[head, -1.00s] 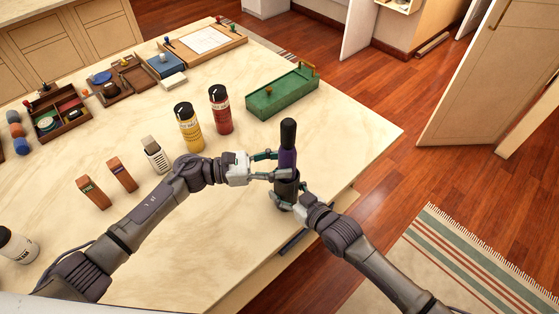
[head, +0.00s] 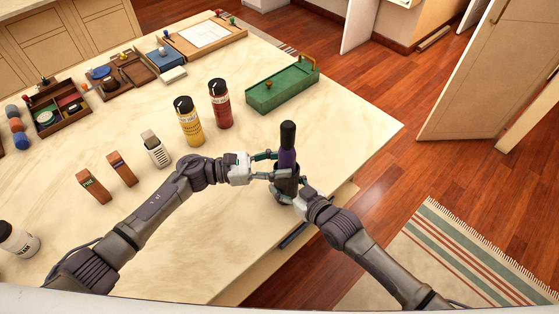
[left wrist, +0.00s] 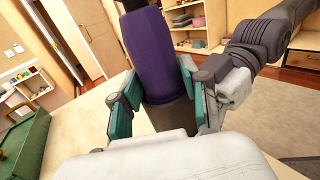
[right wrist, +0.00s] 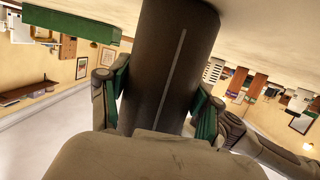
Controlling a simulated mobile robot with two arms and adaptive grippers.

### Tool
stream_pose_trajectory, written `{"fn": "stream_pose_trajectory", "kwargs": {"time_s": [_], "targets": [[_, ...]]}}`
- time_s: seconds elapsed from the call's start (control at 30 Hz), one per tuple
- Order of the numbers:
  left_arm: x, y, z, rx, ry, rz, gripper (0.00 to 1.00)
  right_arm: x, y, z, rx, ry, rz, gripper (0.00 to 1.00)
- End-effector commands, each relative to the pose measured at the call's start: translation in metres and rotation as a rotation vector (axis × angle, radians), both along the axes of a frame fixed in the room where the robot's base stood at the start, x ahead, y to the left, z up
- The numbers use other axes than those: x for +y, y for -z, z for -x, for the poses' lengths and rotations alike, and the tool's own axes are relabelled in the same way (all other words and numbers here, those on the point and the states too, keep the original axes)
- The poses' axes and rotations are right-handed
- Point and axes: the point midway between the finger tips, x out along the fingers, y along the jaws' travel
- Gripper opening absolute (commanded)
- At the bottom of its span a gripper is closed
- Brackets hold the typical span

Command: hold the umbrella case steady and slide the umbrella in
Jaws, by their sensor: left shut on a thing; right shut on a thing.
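The umbrella (head: 288,157) stands about upright, with a black handle on top and a purple canopy below. In the left wrist view the purple canopy (left wrist: 160,65) runs down into the dark umbrella case (left wrist: 168,113). Its lower end is hidden inside. My left gripper (head: 279,167) is shut around the umbrella, just above or at the case mouth. My right gripper (head: 290,194) is shut around the case lower down. The right wrist view shows the dark case (right wrist: 165,70), with a thin grey stripe, between its fingers.
The pale table (head: 200,235) carries a yellow bottle (head: 189,123), a red bottle (head: 220,105) and a green tray (head: 283,88) beyond my grippers. Small boxes and wooden trays stand further left. The table's right edge is close to the case; wood floor and a striped rug (head: 455,255) lie beyond.

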Motion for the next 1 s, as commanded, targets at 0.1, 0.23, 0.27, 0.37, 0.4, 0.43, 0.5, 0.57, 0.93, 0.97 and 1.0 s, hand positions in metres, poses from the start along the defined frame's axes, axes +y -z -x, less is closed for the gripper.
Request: {"fn": "stream_pose_trajectory", "kwargs": {"time_s": [0.1, 0.23, 0.27, 0.37, 0.4, 0.43, 0.5, 0.57, 0.93, 0.97, 1.0], "targets": [[0.0, 0.002, 0.0, 0.0, 0.001, 0.002, 0.0, 0.0, 0.0, 0.0, 0.0, 0.0, 0.0, 0.28], [0.0, 0.005, 0.0, -0.001, 0.0, 0.002, 0.47, 0.0, 0.0, 0.0, 0.0, 0.0, 0.0, 0.28], [0.0, 0.005, 0.0, -0.001, 0.0, 0.001, 0.52, 0.0, 0.0, 0.0, 0.0, 0.0, 0.0, 0.28], [0.0, 0.006, 0.0, -0.001, 0.001, 0.0, 0.68, 0.0, 0.0, 0.0, 0.0, 0.0, 0.0, 0.28], [0.0, 0.006, 0.0, -0.001, 0.001, 0.0, 0.74, 0.0, 0.0, 0.0, 0.0, 0.0, 0.0, 0.28], [0.0, 0.006, 0.0, 0.0, 0.001, 0.0, 0.74, 0.0, 0.0, 0.0, 0.0, 0.0, 0.0, 0.28], [0.0, 0.006, 0.0, 0.0, 0.001, -0.001, 0.74, 0.0, 0.0, 0.0, 0.0, 0.0, 0.0, 0.28], [0.0, 0.007, 0.001, 0.0, 0.001, -0.002, 0.74, 0.0, 0.0, 0.0, 0.0, 0.0, 0.0, 0.28], [0.027, 0.01, 0.005, 0.005, -0.003, -0.009, 0.74, -0.001, 0.0, -0.001, -0.001, 0.002, -0.001, 0.28], [0.033, 0.01, 0.006, 0.004, -0.004, -0.01, 0.74, -0.001, 0.0, -0.001, -0.001, 0.002, -0.001, 0.28], [0.042, 0.01, 0.007, 0.004, -0.004, -0.011, 0.74, -0.001, 0.0, -0.001, -0.001, 0.002, -0.001, 0.28]]}}
